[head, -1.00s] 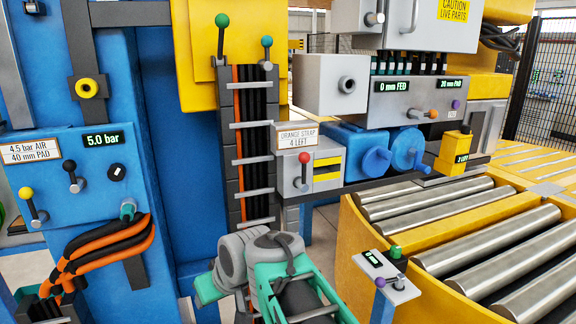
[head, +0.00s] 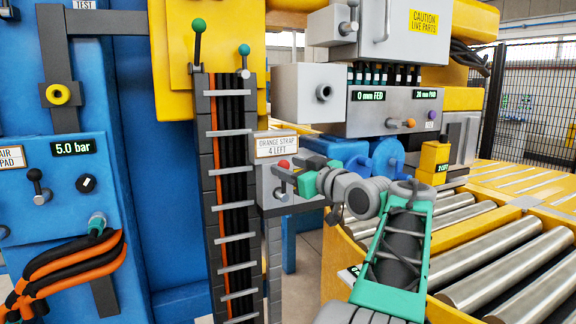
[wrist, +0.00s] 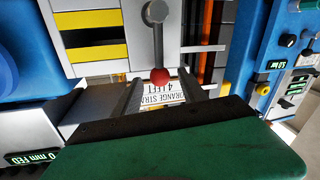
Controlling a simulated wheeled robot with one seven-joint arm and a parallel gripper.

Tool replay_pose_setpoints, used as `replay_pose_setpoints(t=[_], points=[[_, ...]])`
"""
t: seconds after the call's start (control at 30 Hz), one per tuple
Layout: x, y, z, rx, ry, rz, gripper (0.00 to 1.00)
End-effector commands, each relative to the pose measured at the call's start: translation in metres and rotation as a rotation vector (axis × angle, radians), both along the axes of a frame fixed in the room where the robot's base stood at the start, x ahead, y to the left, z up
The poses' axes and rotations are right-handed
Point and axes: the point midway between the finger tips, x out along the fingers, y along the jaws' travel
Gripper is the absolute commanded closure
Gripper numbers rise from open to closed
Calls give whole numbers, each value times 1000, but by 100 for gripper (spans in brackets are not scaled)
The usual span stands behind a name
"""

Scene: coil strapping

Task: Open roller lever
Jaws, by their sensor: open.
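A lever with a red knob (head: 283,164) stands on the front of a grey box below the "ORANGE STRAP 4 LEFT" label (head: 276,146). I cannot tell for certain that it is the roller lever. In the wrist view its red knob (wrist: 159,77) hangs on a grey shaft, between or just beyond my dark fingertips. My gripper (head: 279,184) is open at this lever, with its fingers pointing at the box and partly covering it. Whether the fingers touch the knob cannot be told. The wrist view is upside down, and green gripper housing fills its lower part.
Blue rollers (head: 387,158) and a yellow block (head: 434,160) stand right of the lever. A strap rack (head: 232,180) rises close on the left, with green-knobbed levers (head: 199,26) above. A roller conveyor (head: 500,255) lies at the lower right. A blue panel (head: 60,190) stands at far left.

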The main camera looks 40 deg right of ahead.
Motion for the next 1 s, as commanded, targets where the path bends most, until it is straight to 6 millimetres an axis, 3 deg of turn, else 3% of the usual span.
replay_pose_setpoints(t=[0.1,0.37,0.9,1.0], points=[[10,0,1,-1,0,1,50],[11,-1,0,-1,1,-1,52],[11,-1,-1,0,2,-1,96],[11,-1,-1,0,2,-1,100]])
